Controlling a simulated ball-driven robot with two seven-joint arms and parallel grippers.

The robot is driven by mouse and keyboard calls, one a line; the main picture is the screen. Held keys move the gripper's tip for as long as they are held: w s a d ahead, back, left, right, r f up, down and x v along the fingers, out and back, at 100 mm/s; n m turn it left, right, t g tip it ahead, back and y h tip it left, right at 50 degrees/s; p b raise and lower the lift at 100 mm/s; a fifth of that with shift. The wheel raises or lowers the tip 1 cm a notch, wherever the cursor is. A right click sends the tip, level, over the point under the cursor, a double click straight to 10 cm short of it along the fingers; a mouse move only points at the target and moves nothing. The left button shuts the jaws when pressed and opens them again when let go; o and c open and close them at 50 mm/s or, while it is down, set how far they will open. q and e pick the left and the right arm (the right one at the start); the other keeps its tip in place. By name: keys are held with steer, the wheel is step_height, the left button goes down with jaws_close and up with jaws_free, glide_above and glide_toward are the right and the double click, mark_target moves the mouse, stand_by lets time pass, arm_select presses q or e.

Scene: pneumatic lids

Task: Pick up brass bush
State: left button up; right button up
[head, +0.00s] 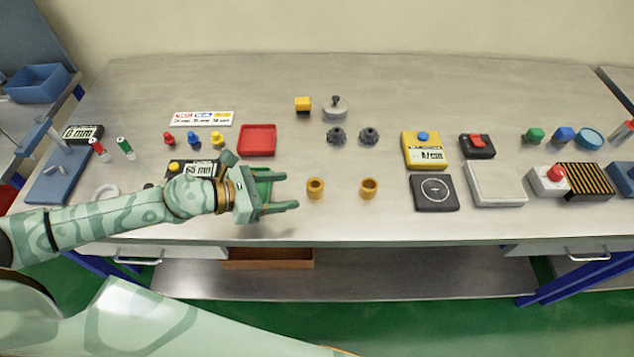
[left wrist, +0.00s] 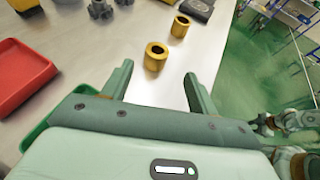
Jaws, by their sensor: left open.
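Two brass bushes stand upright on the metal bench. The nearer one (head: 315,188) is just right of my left gripper's fingertips in the head view; the other brass bush (head: 368,188) stands further right. In the left wrist view the near bush (left wrist: 156,56) lies ahead of the gap between the fingers, and the far bush (left wrist: 180,26) is beyond it. My left gripper (head: 290,191) is open and empty, its fingers pointing right toward the near bush without touching it. It also shows in the left wrist view (left wrist: 158,82).
A red tray (head: 257,140) stands behind my left gripper, and a green tray (head: 263,186) is partly hidden by it. Dark gears (head: 369,136) stand behind the bushes. A black pad (head: 434,193) lies to their right. The bench's front edge (head: 330,240) is close in front.

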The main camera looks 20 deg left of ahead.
mark_target(319, 184)
arm_select(q)
steer(key=x, duration=0.5)
steer(key=shift+w+d+f, duration=0.1)
steer(key=shift+w+d, duration=0.05)
steer(key=shift+w, duration=0.05)
steer(key=x, duration=0.5)
steer(key=shift+w, duration=0.25)
steer(key=c, duration=1.2)
